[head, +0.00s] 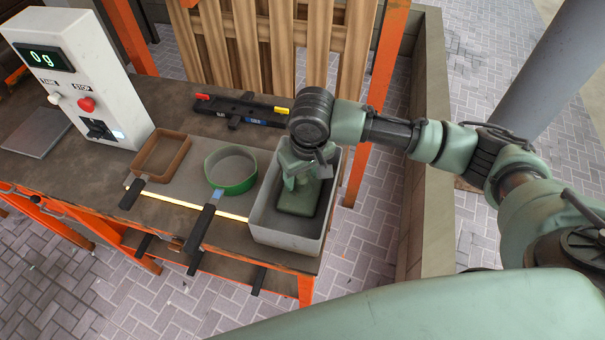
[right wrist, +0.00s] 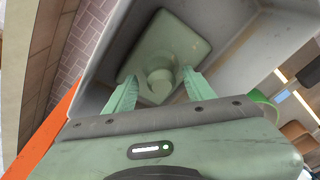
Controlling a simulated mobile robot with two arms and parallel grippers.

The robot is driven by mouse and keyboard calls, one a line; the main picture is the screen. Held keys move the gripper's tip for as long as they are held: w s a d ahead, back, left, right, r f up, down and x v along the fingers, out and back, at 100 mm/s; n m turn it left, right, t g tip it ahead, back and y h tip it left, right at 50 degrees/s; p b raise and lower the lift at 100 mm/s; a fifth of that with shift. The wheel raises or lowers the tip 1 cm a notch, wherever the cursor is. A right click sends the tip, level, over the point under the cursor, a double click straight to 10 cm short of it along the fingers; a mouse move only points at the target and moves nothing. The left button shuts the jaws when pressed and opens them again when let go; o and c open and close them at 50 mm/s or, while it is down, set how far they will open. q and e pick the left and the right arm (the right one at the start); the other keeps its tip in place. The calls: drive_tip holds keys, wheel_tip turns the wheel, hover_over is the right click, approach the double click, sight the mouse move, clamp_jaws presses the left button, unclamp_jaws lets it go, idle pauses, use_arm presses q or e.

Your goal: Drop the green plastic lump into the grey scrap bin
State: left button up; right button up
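The green plastic lump (head: 297,203) lies in the grey scrap bin (head: 287,240) at the table's right end. In the right wrist view the lump (right wrist: 178,42) shows as a flat green slab with a rounded knob, on the floor of the bin (right wrist: 235,65). My right gripper (head: 301,180) points down into the bin above the lump. In the right wrist view its two fingers (right wrist: 158,76) are spread, with the knob between and beyond them and gaps on both sides. My left gripper is not in view.
Left of the bin are a green round ring container (head: 232,185) and a brown square tray (head: 161,158), each with a dark handle. A white scale box (head: 85,75) reads 0 g. A dark rack (head: 238,107) lies behind. Wooden slats (head: 265,45) and an orange post stand behind the table.

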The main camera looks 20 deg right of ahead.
sight(306, 193)
drive_tip(key=shift+r, duration=0.25)
wheel_tip(306, 193, up, 13)
drive_tip(key=s+b, duration=0.1)
drive_tip(key=shift+s+d+f+b, duration=0.15)
drive_tip(key=shift+s+b, duration=0.2)
drive_tip(key=shift+f, duration=0.1)
